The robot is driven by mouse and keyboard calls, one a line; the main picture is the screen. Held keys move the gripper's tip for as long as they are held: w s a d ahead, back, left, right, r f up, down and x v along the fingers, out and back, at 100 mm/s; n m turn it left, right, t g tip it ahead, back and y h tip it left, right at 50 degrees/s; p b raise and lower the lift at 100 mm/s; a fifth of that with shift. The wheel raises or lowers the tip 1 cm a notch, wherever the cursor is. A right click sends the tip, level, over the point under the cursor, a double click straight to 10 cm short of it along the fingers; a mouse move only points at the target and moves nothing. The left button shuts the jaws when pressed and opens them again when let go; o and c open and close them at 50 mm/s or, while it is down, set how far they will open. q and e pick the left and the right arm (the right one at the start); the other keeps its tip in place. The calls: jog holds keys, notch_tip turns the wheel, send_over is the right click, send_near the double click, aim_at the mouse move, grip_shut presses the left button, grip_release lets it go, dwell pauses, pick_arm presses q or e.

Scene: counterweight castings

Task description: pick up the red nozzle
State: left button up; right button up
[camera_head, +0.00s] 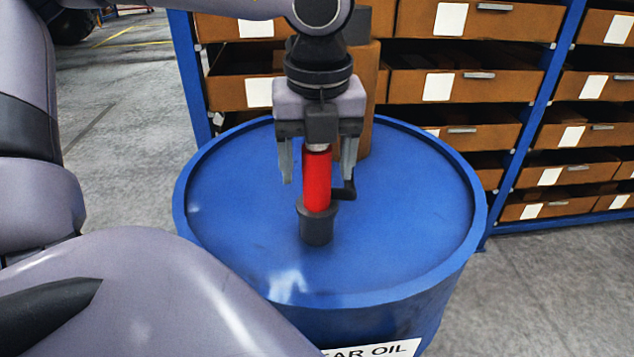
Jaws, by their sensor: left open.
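The red nozzle (317,182) stands upright on the top of a blue drum (240,230). It has a red body, a dark grey lower end and a small dark piece sticking out at its right side. My left gripper (318,172) points down over it from above. Its fingers are open, one on each side of the red body, with visible gaps. The nozzle's upper end is hidden by the gripper. My right gripper is not in view.
A brown upright object (368,135) stands on the drum behind my gripper, partly hidden by it. A blue rack with brown drawers (470,85) stands behind the drum. The drum top is otherwise clear. Open grey floor (125,120) lies at the left.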

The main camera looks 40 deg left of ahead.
pick_arm(q)
jog(key=shift+f, duration=0.2)
jog(key=c, duration=0.9)
jog(key=shift+c, duration=0.2)
jog(key=shift+r, duration=0.2)
